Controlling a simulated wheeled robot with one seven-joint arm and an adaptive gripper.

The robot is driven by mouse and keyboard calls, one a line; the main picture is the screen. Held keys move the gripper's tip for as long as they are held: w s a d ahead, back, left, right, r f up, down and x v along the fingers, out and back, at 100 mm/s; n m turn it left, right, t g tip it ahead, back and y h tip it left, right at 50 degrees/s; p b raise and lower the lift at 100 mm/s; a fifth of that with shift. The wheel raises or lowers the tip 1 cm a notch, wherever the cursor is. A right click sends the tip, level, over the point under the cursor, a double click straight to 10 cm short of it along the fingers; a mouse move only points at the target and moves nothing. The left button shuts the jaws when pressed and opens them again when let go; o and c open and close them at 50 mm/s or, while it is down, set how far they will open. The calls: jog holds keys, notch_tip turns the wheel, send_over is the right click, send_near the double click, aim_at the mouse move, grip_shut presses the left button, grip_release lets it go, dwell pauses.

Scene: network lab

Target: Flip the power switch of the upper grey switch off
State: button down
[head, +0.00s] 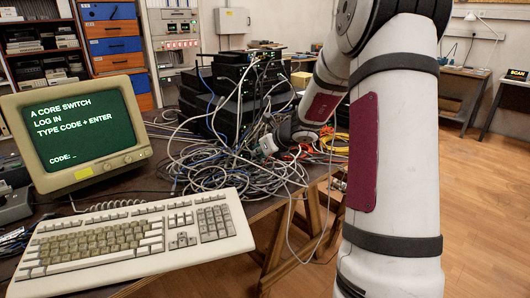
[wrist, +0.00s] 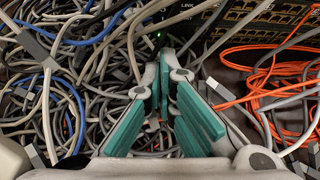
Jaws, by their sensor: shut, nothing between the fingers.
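A stack of dark grey and black network units (head: 226,97) stands on the desk behind a tangle of cables in the head view. I cannot tell which unit is the upper grey switch. In the wrist view, a dark front panel with rows of ports (wrist: 268,38) runs along the top right. A small green light (wrist: 158,34) shows on it just beyond my fingertips. No power switch can be made out. My gripper (wrist: 164,78), with green finger pads, is shut and empty, pointing at the panel among the cables. In the head view it is small and partly hidden.
Grey, white and blue cables (wrist: 65,95) lie thickly left of my gripper, and orange cables (wrist: 275,75) lie to its right. A monitor (head: 75,135) asking for a code and a keyboard (head: 130,238) stand at the desk's near left. The floor (head: 480,190) at the right is clear.

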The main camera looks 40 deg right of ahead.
aim_at(243, 145)
jog(key=shift+w+r+p, duration=0.1)
jog(key=shift+w+p, duration=0.25)
jog(key=shift+w, duration=1.85)
jog(key=shift+a+r+p, duration=0.1)
jog(key=shift+p, duration=0.35)
jog(key=shift+w+r+p, duration=0.2)
jog(key=shift+p, duration=0.85)
jog(key=shift+g+p, duration=0.3)
jog(key=shift+p, duration=0.15)
jog(key=shift+w+f, duration=0.1)
jog(key=shift+f, duration=0.1)
jog(key=shift+r, duration=0.2)
jog(key=shift+r+p, duration=0.7)
jog(key=shift+p, duration=0.15)
